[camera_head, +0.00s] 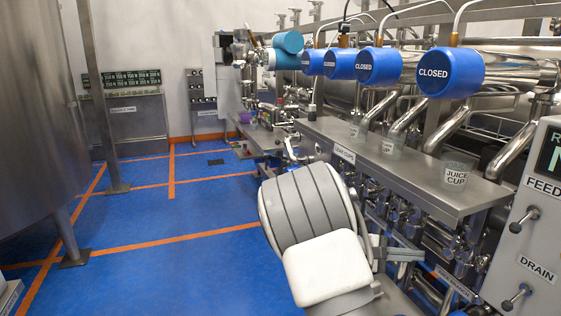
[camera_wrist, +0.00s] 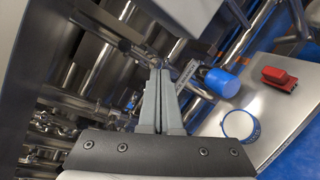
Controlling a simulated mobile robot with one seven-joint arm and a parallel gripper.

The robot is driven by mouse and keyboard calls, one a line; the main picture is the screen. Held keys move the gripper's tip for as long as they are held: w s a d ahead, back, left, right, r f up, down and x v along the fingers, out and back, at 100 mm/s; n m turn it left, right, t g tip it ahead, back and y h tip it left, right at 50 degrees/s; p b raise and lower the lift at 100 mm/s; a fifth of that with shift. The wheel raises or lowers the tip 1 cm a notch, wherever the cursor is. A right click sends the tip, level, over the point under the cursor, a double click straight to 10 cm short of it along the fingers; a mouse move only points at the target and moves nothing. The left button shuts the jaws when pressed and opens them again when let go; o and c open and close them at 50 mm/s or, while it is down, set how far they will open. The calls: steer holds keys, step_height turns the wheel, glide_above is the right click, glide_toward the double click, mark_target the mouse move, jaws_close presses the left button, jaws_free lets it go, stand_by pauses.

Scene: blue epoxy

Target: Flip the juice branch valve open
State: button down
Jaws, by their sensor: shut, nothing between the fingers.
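My gripper (camera_wrist: 160,75) is shut and empty in the wrist view, its two grey fingers together and pointing up the picture. Its tips are close to metal pipe fittings (camera_wrist: 127,47); I cannot tell whether they touch. Several valves and pipe fittings (camera_head: 405,240) sit below the steel shelf. I cannot tell which is the juice branch valve, nor its handle position. A clear cup labelled JUICE CUP (camera_head: 457,175) stands on the shelf's right end.
The steel shelf (camera_head: 400,172) overhangs the fittings. Blue actuators marked CLOSED (camera_head: 433,73) hang above it. A panel marked FEED and DRAIN (camera_head: 525,230) stands at right. The wrist view shows a blue cylinder (camera_wrist: 220,82) and a red object (camera_wrist: 280,78).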

steer(key=s+a+r+m+g+y, duration=0.1)
steer(key=s+a+m+y, duration=0.1)
steer(key=s+y, duration=0.3)
steer(key=s+a+r+m+y, duration=0.1)
steer(key=s+m+y, duration=0.15)
steer(key=s, duration=0.45)
steer(key=s+a+r+m+t+y, duration=0.1)
steer(key=s+a+r+t+y, duration=0.25)
steer(key=s+a, duration=0.4)
steer(key=s+a+r+m+t+y, duration=0.25)
steer(key=s+a+r+y, duration=0.2)
steer(key=s+a, duration=0.3)
step_height(320, 180, up, 18)
steer(key=n+p, duration=0.1)
steer(key=p, duration=1.7)
steer(key=shift+w+f, duration=0.2)
steer(key=shift+w, duration=0.2)
steer(key=shift+y, duration=0.25)
